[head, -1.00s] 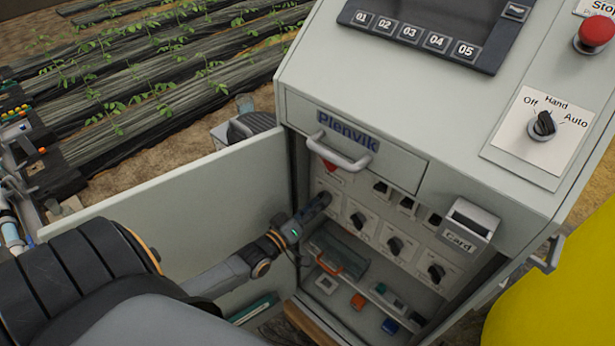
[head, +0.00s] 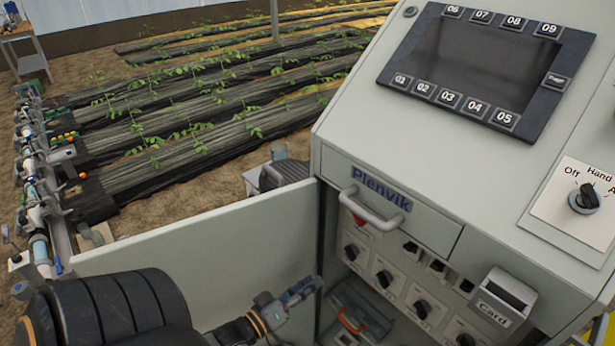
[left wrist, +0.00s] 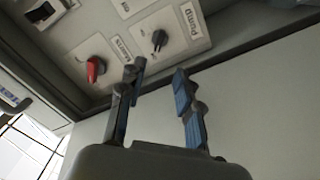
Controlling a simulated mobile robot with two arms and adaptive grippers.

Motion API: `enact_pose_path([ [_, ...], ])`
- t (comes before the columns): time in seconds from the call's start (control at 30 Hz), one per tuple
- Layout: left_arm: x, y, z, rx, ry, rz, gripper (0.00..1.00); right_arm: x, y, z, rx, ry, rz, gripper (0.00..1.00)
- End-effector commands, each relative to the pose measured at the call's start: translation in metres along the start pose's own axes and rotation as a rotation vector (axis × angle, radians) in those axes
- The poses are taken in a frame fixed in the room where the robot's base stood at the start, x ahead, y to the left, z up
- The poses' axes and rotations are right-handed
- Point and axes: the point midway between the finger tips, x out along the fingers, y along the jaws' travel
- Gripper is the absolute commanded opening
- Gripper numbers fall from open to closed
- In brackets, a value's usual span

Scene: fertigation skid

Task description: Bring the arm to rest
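My left gripper (head: 301,291) is in front of the open cabinet door (head: 200,245), just left of the cabinet opening. In the left wrist view its two fingers (left wrist: 159,76) stand apart with nothing between them. Beyond them that view shows a panel with a red knob (left wrist: 95,69) and a dark knob labelled Pump (left wrist: 158,40). The fingers look clear of both knobs, against the plain pale surface. My right gripper is in no view.
The grey Plenvik cabinet (head: 450,180) fills the right, with a drawer handle (head: 372,208), a row of dark knobs (head: 384,279) and a Card holder (head: 500,300) jutting out. Pipework (head: 35,200) and plant rows (head: 200,130) lie beyond the door.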

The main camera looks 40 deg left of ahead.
Motion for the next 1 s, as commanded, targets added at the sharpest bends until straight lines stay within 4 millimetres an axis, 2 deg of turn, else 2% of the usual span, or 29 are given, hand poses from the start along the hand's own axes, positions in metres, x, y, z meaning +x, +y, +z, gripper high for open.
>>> enact_pose_path([
  [0.37, 0.0, -0.001, 0.001, 0.002, -0.002, -0.002, 0.34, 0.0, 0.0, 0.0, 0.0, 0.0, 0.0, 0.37],
  [0.47, -0.002, -0.013, 0.012, 0.027, -0.024, -0.035, 0.34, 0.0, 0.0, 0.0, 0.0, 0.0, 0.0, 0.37],
  [0.57, -0.011, -0.045, 0.042, 0.096, -0.094, -0.119, 0.34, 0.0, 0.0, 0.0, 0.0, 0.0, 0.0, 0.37],
  [0.67, -0.029, -0.091, 0.09, 0.203, -0.219, -0.238, 0.34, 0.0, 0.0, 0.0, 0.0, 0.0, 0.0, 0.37],
  [0.7, -0.04, -0.109, 0.113, 0.25, -0.282, -0.287, 0.34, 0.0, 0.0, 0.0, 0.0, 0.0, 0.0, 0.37],
  [0.77, -0.06, -0.135, 0.147, 0.317, -0.384, -0.353, 0.34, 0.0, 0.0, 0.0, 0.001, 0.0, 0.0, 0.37],
  [0.9, -0.117, -0.18, 0.226, 0.462, -0.655, -0.472, 0.34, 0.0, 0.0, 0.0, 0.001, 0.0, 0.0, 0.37],
  [1.0, -0.166, -0.2, 0.28, 0.556, -0.871, -0.521, 0.34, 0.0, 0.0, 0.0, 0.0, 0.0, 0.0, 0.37],
])
